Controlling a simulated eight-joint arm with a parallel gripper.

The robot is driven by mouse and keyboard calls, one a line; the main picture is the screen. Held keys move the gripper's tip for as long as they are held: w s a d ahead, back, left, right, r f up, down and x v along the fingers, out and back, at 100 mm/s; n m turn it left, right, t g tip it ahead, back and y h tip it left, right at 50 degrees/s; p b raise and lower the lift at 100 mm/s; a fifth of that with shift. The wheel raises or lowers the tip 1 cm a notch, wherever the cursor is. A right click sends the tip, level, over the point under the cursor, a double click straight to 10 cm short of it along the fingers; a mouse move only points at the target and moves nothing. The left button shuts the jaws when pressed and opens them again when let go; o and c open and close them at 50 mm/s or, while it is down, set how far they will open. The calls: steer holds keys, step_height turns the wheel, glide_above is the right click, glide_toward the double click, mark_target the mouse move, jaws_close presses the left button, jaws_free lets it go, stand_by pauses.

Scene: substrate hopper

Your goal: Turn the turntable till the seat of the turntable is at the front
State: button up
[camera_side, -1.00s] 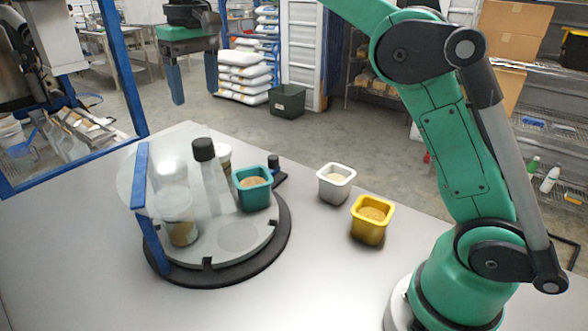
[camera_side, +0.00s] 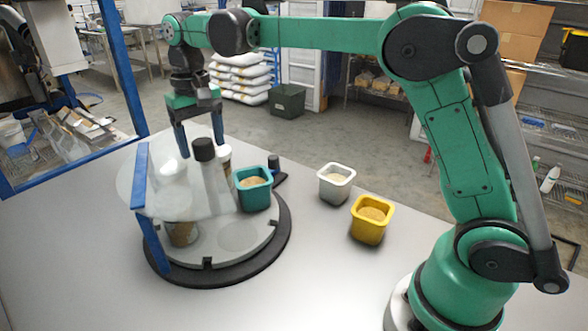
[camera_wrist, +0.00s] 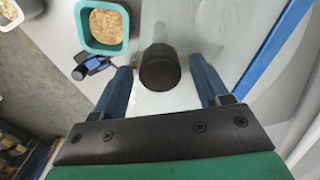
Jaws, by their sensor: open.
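The turntable is a grey disc on a black base (camera_side: 225,281). A grey post with a black cap (camera_side: 204,149) rises from it; the cap also shows in the wrist view (camera_wrist: 160,68). A teal pot with tan fill (camera_side: 252,190) stands at the disc's right edge. A bare round patch (camera_side: 238,237), perhaps the seat, lies at its front right. Contact is not clear.
A clear panel with a blue frame post (camera_side: 141,178) stands at the turntable's left front and partly covers the disc. A small black latch-like part (camera_side: 275,166) sits behind the teal pot. White (camera_side: 336,184) and yellow (camera_side: 371,222) pots stand on the table to the right.

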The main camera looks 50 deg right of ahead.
steer(key=m, duration=0.5)
steer(key=shift+m, duration=0.4)
steer(key=m, duration=0.6)
